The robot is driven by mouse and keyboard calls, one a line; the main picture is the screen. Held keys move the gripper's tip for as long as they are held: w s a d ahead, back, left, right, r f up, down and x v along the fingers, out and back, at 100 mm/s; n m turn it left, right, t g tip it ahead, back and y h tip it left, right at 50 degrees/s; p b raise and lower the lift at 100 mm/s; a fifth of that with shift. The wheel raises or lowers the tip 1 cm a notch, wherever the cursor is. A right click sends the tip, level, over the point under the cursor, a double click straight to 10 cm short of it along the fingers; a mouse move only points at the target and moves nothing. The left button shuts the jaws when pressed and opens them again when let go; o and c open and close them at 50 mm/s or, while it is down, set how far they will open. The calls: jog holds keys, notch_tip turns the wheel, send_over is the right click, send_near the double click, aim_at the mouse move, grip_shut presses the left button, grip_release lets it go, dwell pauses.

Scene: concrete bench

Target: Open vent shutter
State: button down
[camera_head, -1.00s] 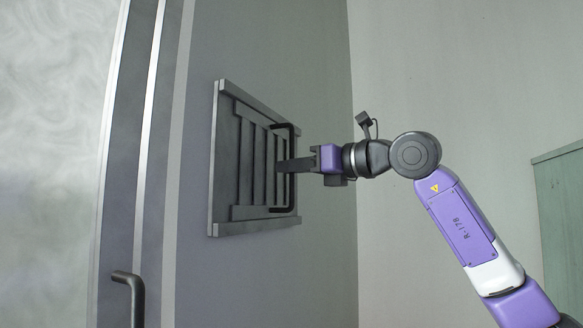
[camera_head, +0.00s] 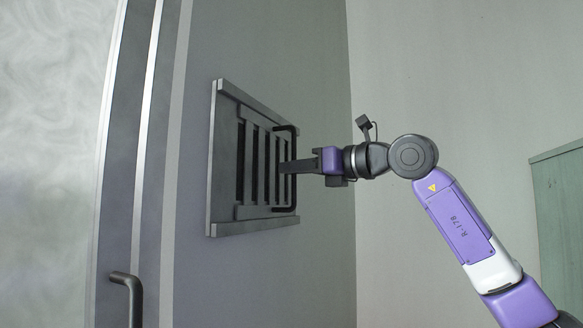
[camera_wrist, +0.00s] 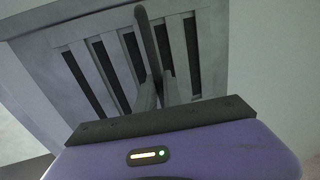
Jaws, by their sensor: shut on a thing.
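The vent shutter (camera_head: 228,212) is a grey framed panel with upright slats on the wall, left of my gripper in the head view. Dark gaps show between its slats. It also fills the top of the wrist view (camera_wrist: 42,60), tilted. A black bar handle (camera_head: 292,196) stands off its right side; it shows in the wrist view (camera_wrist: 149,42) as a dark bar running to the fingers. My gripper (camera_head: 284,167) is shut on the handle about midway along it. The fingers show in the wrist view (camera_wrist: 157,92) on either side of the bar. The grasped part is hidden.
A dark door-type handle (camera_head: 130,290) sticks out at lower left, on a panel beside a pale swirled surface (camera_head: 50,130). A green cabinet (camera_head: 560,205) stands at the right edge. The wall between them is bare.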

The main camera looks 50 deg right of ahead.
jog(key=c, duration=1.5)
grip_release()
jog(key=shift+s, duration=0.1)
jog(key=s+d+b, duration=0.1)
jog(key=s, duration=0.6)
jog(key=shift+s, duration=0.3)
